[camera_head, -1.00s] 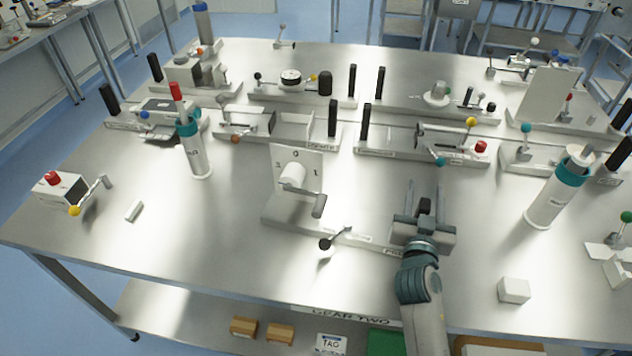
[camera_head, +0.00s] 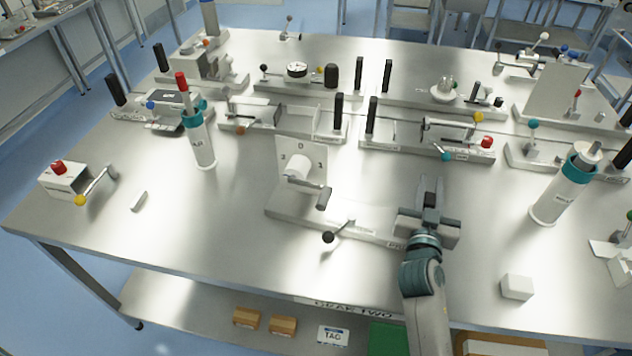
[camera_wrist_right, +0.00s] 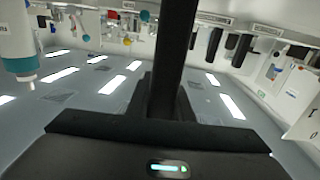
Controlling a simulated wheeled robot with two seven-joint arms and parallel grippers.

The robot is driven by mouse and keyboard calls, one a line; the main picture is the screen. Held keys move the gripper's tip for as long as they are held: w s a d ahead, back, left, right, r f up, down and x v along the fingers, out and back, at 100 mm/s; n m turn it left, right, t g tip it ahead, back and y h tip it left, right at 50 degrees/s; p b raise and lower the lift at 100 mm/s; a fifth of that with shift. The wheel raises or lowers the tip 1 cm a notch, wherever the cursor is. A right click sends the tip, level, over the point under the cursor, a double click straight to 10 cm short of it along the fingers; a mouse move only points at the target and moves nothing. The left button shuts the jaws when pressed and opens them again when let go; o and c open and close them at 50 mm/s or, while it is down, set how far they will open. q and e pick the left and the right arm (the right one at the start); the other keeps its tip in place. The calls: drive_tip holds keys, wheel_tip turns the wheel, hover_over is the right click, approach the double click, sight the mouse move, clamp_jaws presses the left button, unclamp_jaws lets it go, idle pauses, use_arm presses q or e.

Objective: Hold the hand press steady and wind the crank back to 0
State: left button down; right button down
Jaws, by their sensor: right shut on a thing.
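The hand press is the white plate with a drum and numbers (camera_head: 305,155) in the middle of the table, on a long grey base (camera_head: 290,210). A "0" shows at the plate's top, with other figures at its sides. Its crank (camera_head: 310,185) points down and right, away from the 0, with a grey grip at its end. A lever with a black ball (camera_head: 328,237) stands at the base's front edge. My right gripper (camera_head: 431,190) is shut on the black upright handle (camera_head: 430,200) at the base's right end. In the right wrist view a dark bar (camera_wrist_right: 175,60) rises between the fingers. My left gripper is out of view.
A white cylinder with a red top (camera_head: 200,140) stands left of the press. A teal-banded cylinder (camera_head: 560,195) and a small white block (camera_head: 516,287) stand at the right. Fixtures with black handles line the back. The table in front of the press is clear.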

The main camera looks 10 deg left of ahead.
drive_tip(key=shift+f+b, duration=0.25)
drive_tip(key=shift+b, duration=0.05)
